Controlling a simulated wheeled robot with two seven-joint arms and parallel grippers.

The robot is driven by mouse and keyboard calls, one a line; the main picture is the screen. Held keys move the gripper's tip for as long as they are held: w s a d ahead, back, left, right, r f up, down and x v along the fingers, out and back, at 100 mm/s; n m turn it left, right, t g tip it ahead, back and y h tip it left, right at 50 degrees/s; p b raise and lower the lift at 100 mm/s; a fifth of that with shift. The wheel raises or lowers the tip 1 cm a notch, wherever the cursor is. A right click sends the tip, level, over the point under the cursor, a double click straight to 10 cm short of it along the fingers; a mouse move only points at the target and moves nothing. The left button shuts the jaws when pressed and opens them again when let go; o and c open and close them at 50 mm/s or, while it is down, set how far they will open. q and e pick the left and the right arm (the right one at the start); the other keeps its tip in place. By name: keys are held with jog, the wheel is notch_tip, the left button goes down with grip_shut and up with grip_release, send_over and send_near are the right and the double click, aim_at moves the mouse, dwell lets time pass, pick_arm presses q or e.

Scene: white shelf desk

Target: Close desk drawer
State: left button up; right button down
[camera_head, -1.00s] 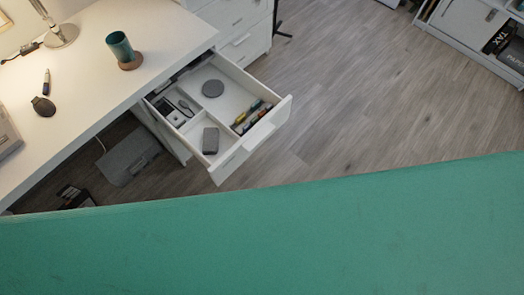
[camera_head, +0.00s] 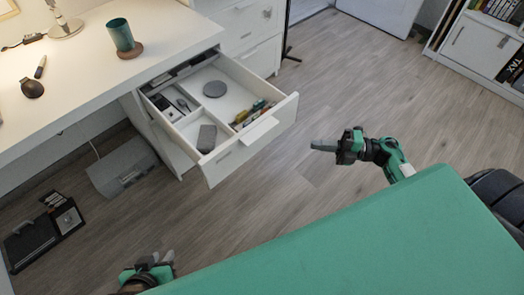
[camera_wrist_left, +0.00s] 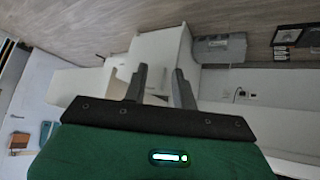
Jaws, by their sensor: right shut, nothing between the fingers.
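The white desk drawer (camera_head: 252,152) is pulled well out from under the desk top (camera_head: 92,80) in the head view. Its divided tray holds a grey round disc, a grey box, pens and small items. My left gripper (camera_head: 168,259) is low at the bottom left, in front of and apart from the drawer. In the left wrist view its two dark fingers (camera_wrist_left: 161,72) stand apart with nothing between them. A white box-like surface shows beyond them, perhaps the drawer. My right gripper (camera_head: 318,145) is shut and empty, right of the drawer front, apart from it, pointing left.
A teal cup (camera_head: 121,36) on a coaster and a lamp base (camera_head: 66,27) stand on the desk. A grey box (camera_head: 122,168) and a black frame (camera_head: 67,217) lie on the floor below. A white shelf (camera_head: 472,45) is at the upper right. Floor between is clear.

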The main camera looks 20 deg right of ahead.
pick_arm(q)
jog(key=shift+s+d+r+t+b, duration=0.1)
jog(key=shift+r+t+b, duration=0.15)
jog(key=shift+r, duration=0.15)
jog(key=shift+s+d+r+t+b, duration=0.1)
jog(key=shift+r+t, duration=0.15)
jog(key=shift+r, duration=0.15)
pick_arm(e)
jog(key=w+a+n+g, duration=0.1)
jog(key=w+a, duration=0.6)
jog(key=a, duration=0.4)
jog(key=shift+a+r+n+g, duration=0.25)
jog(key=shift+n+g, duration=0.05)
jog(key=shift+w, duration=0.15)
